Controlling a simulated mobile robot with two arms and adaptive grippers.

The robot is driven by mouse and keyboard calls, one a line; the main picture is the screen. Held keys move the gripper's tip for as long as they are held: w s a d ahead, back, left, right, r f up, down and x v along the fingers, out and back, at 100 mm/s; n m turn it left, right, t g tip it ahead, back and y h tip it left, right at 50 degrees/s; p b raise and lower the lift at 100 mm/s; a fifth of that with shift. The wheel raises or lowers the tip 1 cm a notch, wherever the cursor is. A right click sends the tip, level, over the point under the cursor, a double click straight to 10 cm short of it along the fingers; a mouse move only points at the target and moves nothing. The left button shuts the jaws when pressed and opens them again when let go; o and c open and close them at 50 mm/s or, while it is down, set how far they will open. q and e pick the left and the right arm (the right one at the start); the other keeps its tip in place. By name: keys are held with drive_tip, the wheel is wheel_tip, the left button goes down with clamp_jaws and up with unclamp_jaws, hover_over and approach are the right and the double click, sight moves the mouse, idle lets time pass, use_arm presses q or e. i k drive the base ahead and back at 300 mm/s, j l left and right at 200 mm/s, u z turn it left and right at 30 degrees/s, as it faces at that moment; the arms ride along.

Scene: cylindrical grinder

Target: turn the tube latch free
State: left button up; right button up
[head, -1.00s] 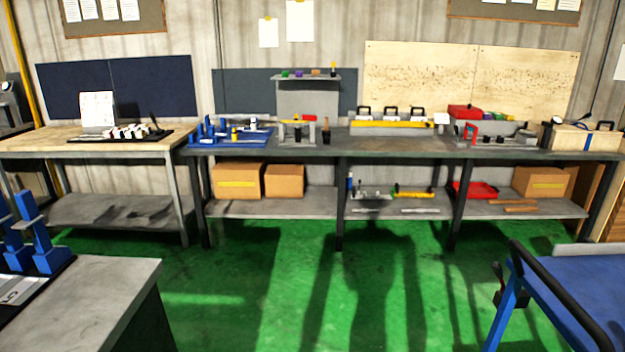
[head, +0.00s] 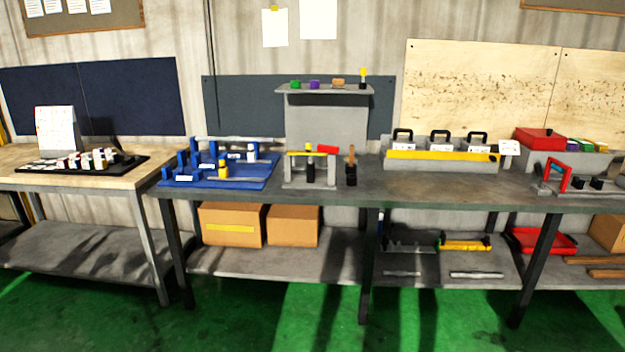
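A small grey stand (head: 311,172) on the dark workbench carries a yellow bar and a red lever-like piece (head: 328,149), with a dark upright cylinder (head: 310,171) inside it. I cannot tell whether this is the tube latch. A blue tray (head: 218,172) with blue blocks, a light horizontal tube (head: 236,139) and small yellow and white parts lies to its left. No other part is clear enough to name as the tube latch. Neither of my grippers is in view.
The long workbench (head: 420,187) runs across the view. A grey case with a yellow strip (head: 442,155) and a red box (head: 539,138) stand to the right. Cardboard boxes (head: 232,223) sit on the lower shelf. Green floor (head: 260,325) in front looks clear.

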sight(334, 150)
drive_tip(key=i+j, duration=0.3)
drive_tip(key=i, duration=0.25)
drive_tip(key=i+j+z, duration=0.1)
drive_tip(key=i+j, duration=0.15)
drive_tip(key=i, duration=0.25)
drive_tip(key=i+j, duration=0.35)
drive_tip(key=i, duration=0.15)
